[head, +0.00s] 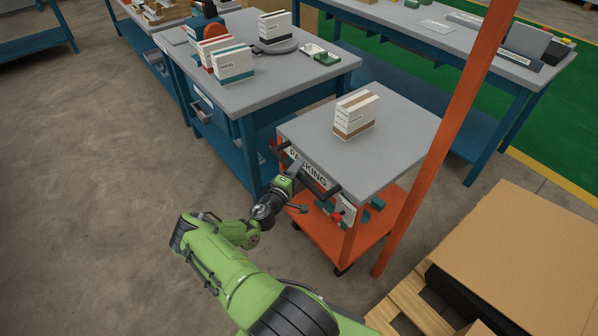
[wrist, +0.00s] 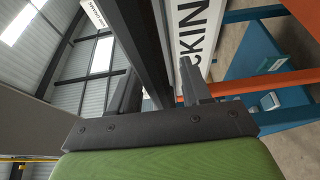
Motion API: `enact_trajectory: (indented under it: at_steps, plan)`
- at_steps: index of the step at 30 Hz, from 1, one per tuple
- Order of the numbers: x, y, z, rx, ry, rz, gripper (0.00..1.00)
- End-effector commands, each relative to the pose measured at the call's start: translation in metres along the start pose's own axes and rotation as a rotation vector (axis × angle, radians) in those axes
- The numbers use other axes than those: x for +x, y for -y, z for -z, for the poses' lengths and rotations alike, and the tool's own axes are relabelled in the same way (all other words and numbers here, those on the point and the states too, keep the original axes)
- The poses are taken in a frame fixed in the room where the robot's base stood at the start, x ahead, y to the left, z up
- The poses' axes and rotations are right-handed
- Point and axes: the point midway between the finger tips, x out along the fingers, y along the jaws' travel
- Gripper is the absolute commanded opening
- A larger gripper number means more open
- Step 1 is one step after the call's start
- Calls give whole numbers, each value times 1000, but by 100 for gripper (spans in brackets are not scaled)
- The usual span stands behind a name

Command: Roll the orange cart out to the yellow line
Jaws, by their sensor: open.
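The orange cart has a grey top (head: 400,130), an orange lower shelf (head: 335,238) and dark casters. A black handle bar (head: 325,187) runs along its near left side, beside a white "PACKING" sign. My gripper (head: 296,168) is at this handle, near its middle. In the wrist view the dark handle bar (wrist: 145,38) passes between the two fingers of my gripper (wrist: 158,80), which are apart. I cannot tell whether either finger touches the bar. A yellow line (head: 553,179) borders the green floor at the right.
A white and brown box (head: 356,115) stands on the cart. An orange post (head: 440,140) rises close at its right. A blue workbench (head: 265,75) stands behind left, another bench (head: 430,35) behind right. A cardboard box (head: 525,255) on a pallet is front right. The left floor is clear.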

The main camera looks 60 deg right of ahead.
Motion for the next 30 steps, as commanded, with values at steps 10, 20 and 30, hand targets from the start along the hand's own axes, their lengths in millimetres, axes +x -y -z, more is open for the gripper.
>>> enact_trajectory:
  at_steps: [10,20,30]
  plan:
    - [9,0,0,-1,0,1,48]
    - [8,0,0,0,0,1,0]
    - [5,0,1,-1,0,2,0]
